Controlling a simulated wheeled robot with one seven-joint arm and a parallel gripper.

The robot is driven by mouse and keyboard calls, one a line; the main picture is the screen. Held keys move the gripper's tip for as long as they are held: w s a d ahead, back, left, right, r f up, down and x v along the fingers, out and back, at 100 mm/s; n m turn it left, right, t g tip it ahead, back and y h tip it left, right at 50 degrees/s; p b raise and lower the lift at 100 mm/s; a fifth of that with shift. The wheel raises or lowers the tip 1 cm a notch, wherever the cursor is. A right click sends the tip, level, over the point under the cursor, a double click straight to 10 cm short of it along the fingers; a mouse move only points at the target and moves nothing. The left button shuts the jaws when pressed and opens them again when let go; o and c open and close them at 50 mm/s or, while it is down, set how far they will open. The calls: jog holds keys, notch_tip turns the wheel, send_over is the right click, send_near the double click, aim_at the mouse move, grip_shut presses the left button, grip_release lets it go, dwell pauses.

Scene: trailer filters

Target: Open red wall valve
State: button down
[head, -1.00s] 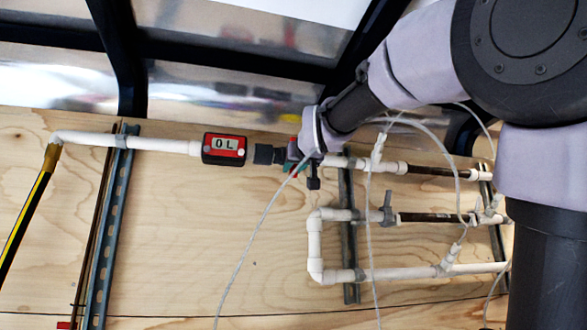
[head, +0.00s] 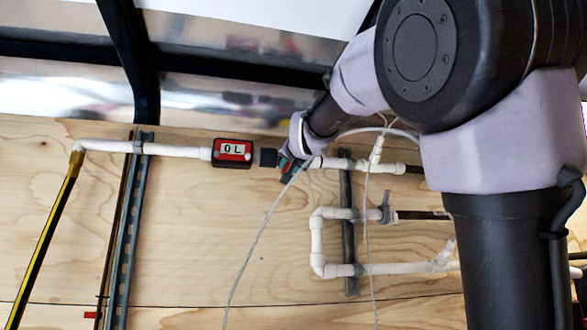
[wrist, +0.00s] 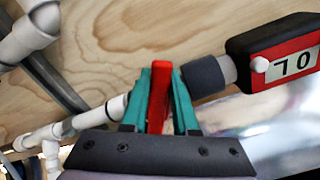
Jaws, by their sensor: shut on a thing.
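The red valve handle (wrist: 159,92) shows in the wrist view between the two green fingers of my gripper (wrist: 160,98). The fingers are shut on it, one on each side. In the head view my gripper (head: 287,165) is at the upper white pipe, just right of the dark fitting (head: 268,158), and my wrist hides most of the handle there. The valve body behind the fingers is hidden in the wrist view.
A red and black flow meter (head: 233,152) reading "0L" sits on the pipe left of the valve. White pipes (head: 335,213) with a grey-handled valve (head: 386,208) run below on the plywood wall (head: 190,240). A thin pale tube (head: 262,230) hangs down near my gripper.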

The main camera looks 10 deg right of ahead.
jog(key=m, duration=0.2)
jog(key=a+r+m, duration=0.1)
jog(key=shift+a+m, duration=0.1)
jog(key=shift+m, duration=0.3)
jog(key=m, duration=0.1)
jog(key=r+m, duration=0.1)
jog(key=shift+a+m, duration=0.35)
jog(key=shift+m, duration=0.05)
jog(key=shift+a+r+m, duration=0.1)
jog(key=shift+r+m, duration=0.25)
jog(key=shift+m, duration=0.6)
jog(key=shift+a+r+m, duration=0.1)
jog(key=shift+r+m, duration=0.3)
jog(key=shift+m, duration=0.5)
jog(key=shift+a+r+m, duration=0.1)
jog(key=shift+r+m, duration=0.25)
jog(key=shift+m, duration=0.6)
jog(key=c, duration=0.7)
grip_release()
jog(key=shift+r, duration=0.1)
send_near(277, 156)
jog(key=s, duration=0.4)
jog(key=shift+s, duration=0.2)
